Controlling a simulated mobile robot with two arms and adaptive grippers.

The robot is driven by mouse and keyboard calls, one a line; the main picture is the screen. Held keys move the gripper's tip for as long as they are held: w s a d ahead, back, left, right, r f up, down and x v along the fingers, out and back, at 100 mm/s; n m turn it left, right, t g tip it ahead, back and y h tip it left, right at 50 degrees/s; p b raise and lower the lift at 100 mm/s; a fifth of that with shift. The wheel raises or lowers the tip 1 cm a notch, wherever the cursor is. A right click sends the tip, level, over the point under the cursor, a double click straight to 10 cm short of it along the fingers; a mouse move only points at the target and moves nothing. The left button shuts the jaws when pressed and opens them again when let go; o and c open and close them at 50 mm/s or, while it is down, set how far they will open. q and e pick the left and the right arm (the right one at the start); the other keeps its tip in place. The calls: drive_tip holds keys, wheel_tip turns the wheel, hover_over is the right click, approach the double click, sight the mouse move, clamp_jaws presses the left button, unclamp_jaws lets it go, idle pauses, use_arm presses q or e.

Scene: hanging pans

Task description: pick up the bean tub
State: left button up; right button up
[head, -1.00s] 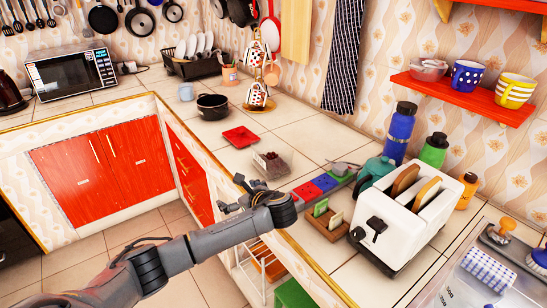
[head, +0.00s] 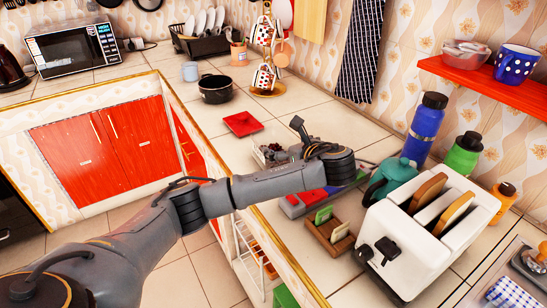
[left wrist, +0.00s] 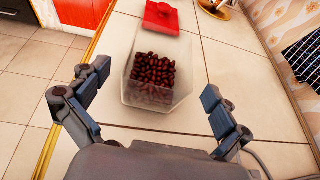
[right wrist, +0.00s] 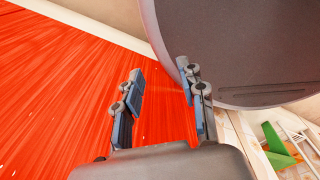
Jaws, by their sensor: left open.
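The bean tub (left wrist: 148,98), a clear container with dark red beans in it, stands on the tiled counter in the left wrist view. In the head view the tub (head: 266,154) is partly hidden behind my left gripper. My left gripper (head: 294,142) is open at the tub's near side. In the left wrist view the open fingers (left wrist: 155,84) are on either side of the tub's near end, with gaps left and right. My right gripper (right wrist: 160,84) shows only in the right wrist view, its fingers apart with nothing between them, away from the tub.
A white toaster (head: 400,245), a teal teapot (head: 397,176) and a wooden holder (head: 328,238) are to the right. A red surface (right wrist: 70,90) fills the left of the right wrist view.

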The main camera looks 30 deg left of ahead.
use_arm(q)
drive_tip(key=x, duration=0.4)
drive_tip(key=shift+w+a, duration=0.2)
drive_tip(key=shift+w, duration=0.1)
drive_tip(key=x, duration=0.3)
drive_tip(key=shift+w+a+f+p, duration=0.15)
drive_tip(key=shift+w+f+p, duration=0.05)
drive_tip(key=shift+f+p, duration=0.1)
drive_tip(key=shift+w+a, duration=0.1)
drive_tip(key=shift+a, duration=0.05)
drive_tip(key=shift+c, duration=1.3)
drive_tip(key=c, duration=1.1)
drive_tip(key=shift+c, duration=0.6)
use_arm(e)
drive_tip(key=shift+w+a+r, duration=0.1)
drive_tip(key=shift+w+r, duration=0.35)
drive_tip(key=shift+w, duration=0.15)
